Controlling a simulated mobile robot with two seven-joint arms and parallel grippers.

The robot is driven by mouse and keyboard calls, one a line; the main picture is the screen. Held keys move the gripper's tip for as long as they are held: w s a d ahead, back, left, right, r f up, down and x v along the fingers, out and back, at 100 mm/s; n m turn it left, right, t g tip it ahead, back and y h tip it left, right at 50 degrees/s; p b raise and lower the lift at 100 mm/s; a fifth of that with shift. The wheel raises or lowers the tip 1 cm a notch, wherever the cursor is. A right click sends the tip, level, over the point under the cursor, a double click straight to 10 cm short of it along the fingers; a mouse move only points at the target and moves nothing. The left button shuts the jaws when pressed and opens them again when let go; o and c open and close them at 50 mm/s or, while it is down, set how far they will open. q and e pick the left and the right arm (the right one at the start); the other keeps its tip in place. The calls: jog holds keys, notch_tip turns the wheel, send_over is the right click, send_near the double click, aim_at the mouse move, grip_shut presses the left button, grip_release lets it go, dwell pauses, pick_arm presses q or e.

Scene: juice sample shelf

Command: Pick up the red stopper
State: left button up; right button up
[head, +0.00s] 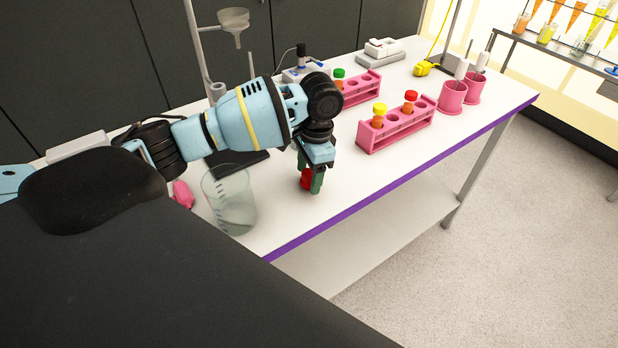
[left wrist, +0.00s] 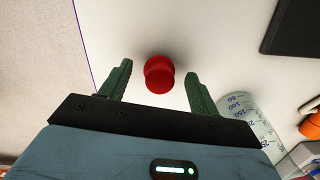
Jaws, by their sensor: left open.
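The red stopper (left wrist: 159,75) stands on the white table, between the two green fingers of my left gripper (left wrist: 157,85) in the left wrist view. The fingers are open, with a gap on each side of the stopper. In the head view the left gripper (head: 312,184) points down at the table, and the stopper (head: 306,179) shows partly behind a finger. My right gripper is in neither view.
A clear beaker (head: 231,203) stands left of my left gripper, near the table's front edge. A pink rack (head: 396,136) with yellow- and red-capped tubes stands to the right, with another pink rack (head: 361,88) behind it. Pink cups (head: 452,97) stand farther right.

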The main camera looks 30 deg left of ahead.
pick_arm(q)
jog(key=shift+f, duration=0.6)
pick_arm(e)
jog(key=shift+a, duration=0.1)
pick_arm(q)
jog(key=c, duration=1.1)
jog(key=shift+o, duration=0.2)
jog(key=shift+r, duration=0.1)
